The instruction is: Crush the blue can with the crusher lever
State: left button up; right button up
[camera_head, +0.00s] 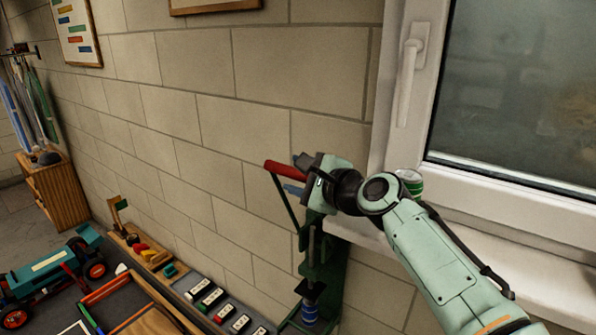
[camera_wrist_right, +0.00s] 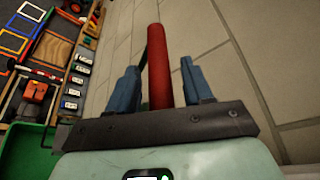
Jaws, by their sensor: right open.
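The green can crusher (camera_head: 327,262) stands against the block wall, below and left of the window. Its lever ends in a red handle (camera_head: 284,172), raised at the top left of the crusher. The blue can (camera_head: 309,312) stands upright low in the crusher, under the dark press plate. My right gripper (camera_head: 297,175) is at the handle. In the right wrist view the red handle (camera_wrist_right: 159,75) runs between the two blue fingers of my right gripper (camera_wrist_right: 158,85), with a gap on each side; the jaws are open. My left gripper is out of view.
A green can (camera_head: 411,180) stands on the white windowsill (camera_head: 535,262), partly behind my right arm. A toy racecar (camera_head: 50,270), a tray of parts and several small labelled boxes (camera_head: 211,299) are at the lower left. The wall is close behind the crusher.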

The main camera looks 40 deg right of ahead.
jog(key=shift+w, duration=0.3)
grip_shut()
jog(key=shift+f, duration=0.1)
